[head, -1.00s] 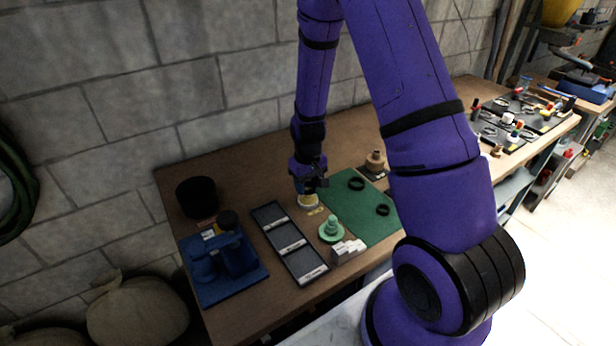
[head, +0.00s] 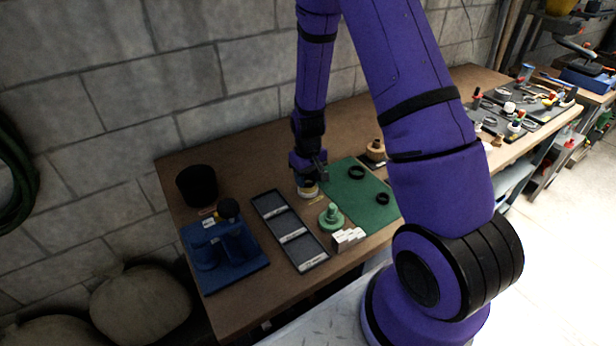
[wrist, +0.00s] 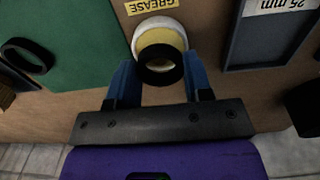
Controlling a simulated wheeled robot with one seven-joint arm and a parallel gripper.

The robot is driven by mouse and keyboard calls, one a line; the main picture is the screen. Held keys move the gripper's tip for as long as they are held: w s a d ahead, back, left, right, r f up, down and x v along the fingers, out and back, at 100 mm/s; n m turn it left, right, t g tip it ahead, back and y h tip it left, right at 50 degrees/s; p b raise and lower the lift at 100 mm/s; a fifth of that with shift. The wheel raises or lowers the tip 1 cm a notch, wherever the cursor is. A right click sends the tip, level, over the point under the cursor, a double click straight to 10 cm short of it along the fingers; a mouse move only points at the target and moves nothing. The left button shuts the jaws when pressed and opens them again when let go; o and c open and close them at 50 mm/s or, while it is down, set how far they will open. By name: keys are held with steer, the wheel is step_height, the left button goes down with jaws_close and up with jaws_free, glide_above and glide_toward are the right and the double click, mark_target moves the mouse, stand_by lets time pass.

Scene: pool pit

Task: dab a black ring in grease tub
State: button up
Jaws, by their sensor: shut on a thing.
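In the wrist view my gripper (wrist: 161,88) is shut on a black ring (wrist: 161,73), held between the blue fingertips. The ring is over the near part of the white grease tub (wrist: 172,24), whose yellow grease shows through and beyond it. Whether the ring touches the grease I cannot tell. A yellow GREASE label (wrist: 150,5) lies beside the tub. In the head view my gripper (head: 308,184) is above the tub (head: 308,194) and hides much of it. Two other black rings (head: 357,173) and (head: 382,198) lie on the green mat (head: 350,202).
A dark compartment tray (head: 289,232) lies left of the mat, with a green stepped post (head: 331,216) and white label blocks (head: 348,238) near it. A blue fixture (head: 222,262) and black cup (head: 196,186) stand at the left. A wooden stepped piece (head: 376,150) stands behind the mat.

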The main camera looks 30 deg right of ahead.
steer(key=shift+f, duration=0.45)
stand_by(1.5)
steer(key=shift+r, duration=3.5)
steer(key=shift+w, duration=0.1)
